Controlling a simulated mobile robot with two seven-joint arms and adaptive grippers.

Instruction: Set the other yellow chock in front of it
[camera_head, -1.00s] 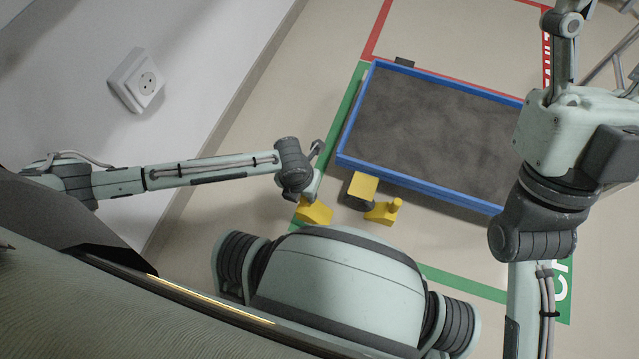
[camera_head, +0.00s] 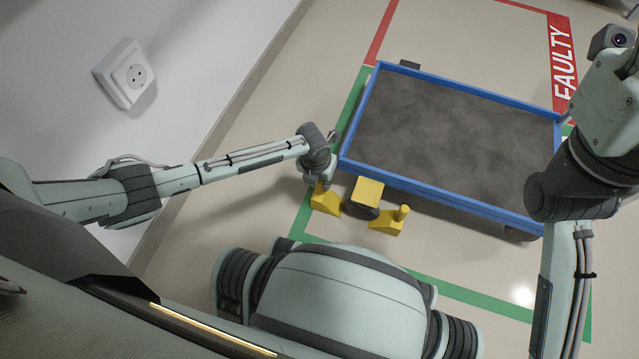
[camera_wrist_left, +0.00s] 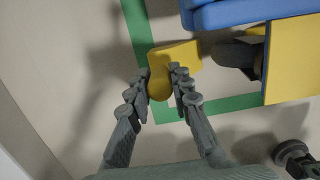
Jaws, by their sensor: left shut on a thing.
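My left gripper (camera_wrist_left: 160,88) is shut on a yellow chock (camera_wrist_left: 180,56), its fingers on either side of the rounded handle. In the head view this held chock (camera_head: 325,198) is just left of the cart's near-left wheel (camera_head: 360,212). In the left wrist view its wedge end points at the dark wheel (camera_wrist_left: 234,54), with a small gap. The other yellow chock (camera_head: 387,222), with an upright knob, sits on the floor on the wheel's right side. My right gripper is out of view.
The cart (camera_head: 450,198) has a blue rim and a bare grey top. Green floor tape (camera_head: 460,291) runs around it, and red tape marked FAULTY (camera_head: 562,62) lies beyond. A wall with a socket (camera_head: 130,76) stands at the left.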

